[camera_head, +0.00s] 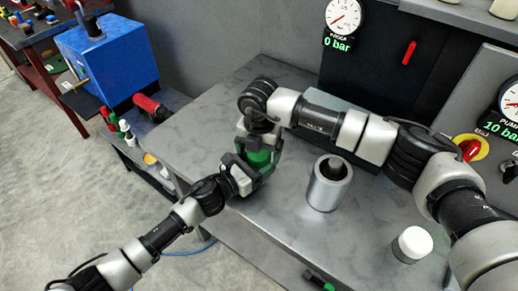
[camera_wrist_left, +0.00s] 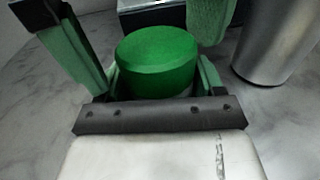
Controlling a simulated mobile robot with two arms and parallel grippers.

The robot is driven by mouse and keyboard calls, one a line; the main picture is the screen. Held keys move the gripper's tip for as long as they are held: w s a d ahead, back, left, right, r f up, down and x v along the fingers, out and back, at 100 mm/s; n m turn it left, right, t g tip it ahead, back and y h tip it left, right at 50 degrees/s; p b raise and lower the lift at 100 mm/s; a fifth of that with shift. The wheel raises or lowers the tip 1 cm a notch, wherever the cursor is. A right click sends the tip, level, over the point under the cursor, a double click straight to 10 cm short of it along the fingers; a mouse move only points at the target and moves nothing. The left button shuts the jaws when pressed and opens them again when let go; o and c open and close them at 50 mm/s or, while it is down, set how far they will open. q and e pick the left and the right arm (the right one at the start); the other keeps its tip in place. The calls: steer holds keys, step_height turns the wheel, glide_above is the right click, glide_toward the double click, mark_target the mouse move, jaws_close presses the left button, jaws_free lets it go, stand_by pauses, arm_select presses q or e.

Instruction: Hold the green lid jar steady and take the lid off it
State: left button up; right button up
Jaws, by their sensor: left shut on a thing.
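The green lid (camera_wrist_left: 157,58) sits level on the jar, in the middle of the left wrist view. The jar body under it is mostly hidden by the lid and my left gripper. In the head view the grippers hide most of the jar. My left gripper (camera_head: 251,172) comes in from the side and is shut on the jar below the lid; its dark body (camera_wrist_left: 160,114) shows in the left wrist view. My right gripper (camera_head: 260,150) points down over the jar. Its green-padded fingers stand apart on either side of the lid in the left wrist view, with a gap visible at the left.
A grey metal cylinder (camera_head: 328,187) with a dark opening stands on the grey table (camera_head: 215,112) right of the jar. A white-topped container (camera_head: 412,243) is further right. A panel with gauges (camera_head: 343,16) stands behind. The table's near edge runs close to the grippers.

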steer(key=shift+r, duration=2.3)
steer(key=shift+c, duration=0.4)
step_height(320, 180, up, 3)
steer(key=m, duration=0.3)
steer(key=shift+f, duration=3.85)
steer(key=c, duration=0.9)
steer(key=n, duration=0.3)
steer(key=shift+c, duration=0.2)
